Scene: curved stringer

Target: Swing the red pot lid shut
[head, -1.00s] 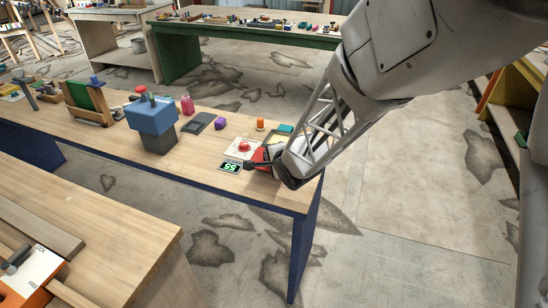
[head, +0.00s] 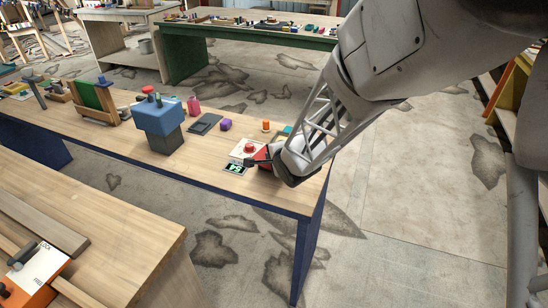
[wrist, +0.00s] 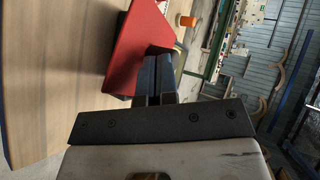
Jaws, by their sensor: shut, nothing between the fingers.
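A red panel with a dark part under it (wrist: 138,45) fills the upper middle of the wrist view, slanted; I take it for the red pot lid. In the head view only a small red piece of it (head: 262,156) shows at the right end of the blue-legged bench, mostly hidden by my arm. How far the lid stands open cannot be told. My gripper (wrist: 157,62) is shut and empty, its blue-grey fingers close beside the red panel's lower right edge. Contact cannot be told. In the head view my gripper (head: 250,162) is low over the bench top.
A red button on a white plate (head: 249,148) and a small green-digit display (head: 236,169) lie just left of my gripper. A blue-topped block (head: 160,117) stands further left. Bench top (head: 205,165) between is clear.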

